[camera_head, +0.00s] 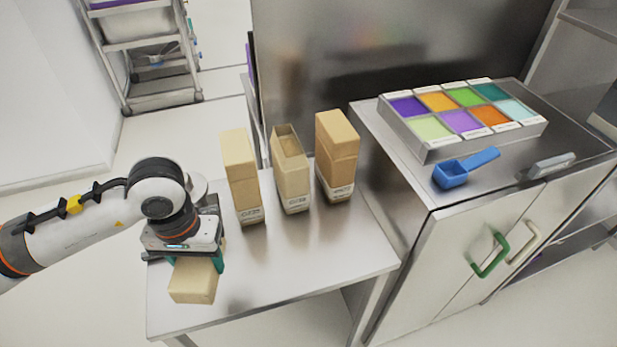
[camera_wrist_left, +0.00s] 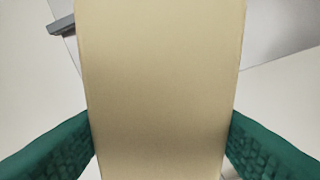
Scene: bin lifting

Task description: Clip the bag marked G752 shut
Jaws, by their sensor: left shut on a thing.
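My left gripper (camera_head: 197,260) is shut on a tan paper bag (camera_head: 194,282) over the front left of the steel table. In the left wrist view this bag (camera_wrist_left: 162,80) fills the middle, with a green finger against each side. Three more tan bags stand upright behind it: a left bag (camera_head: 240,170) and a right bag (camera_head: 338,150) with closed-looking tops, and a middle bag (camera_head: 291,175) with an open top. Their white labels are too small to read, so I cannot tell which is G752. No label shows on the held bag. My right gripper is out of view.
A steel cabinet (camera_head: 405,240) stands to the right. On it are a tray of coloured compartments (camera_head: 430,150), a blue scoop (camera_head: 452,175) and a grey clip-like object (camera_head: 550,166). The table's front middle (camera_head: 290,265) is clear. A wheeled rack (camera_head: 150,60) stands at the back left.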

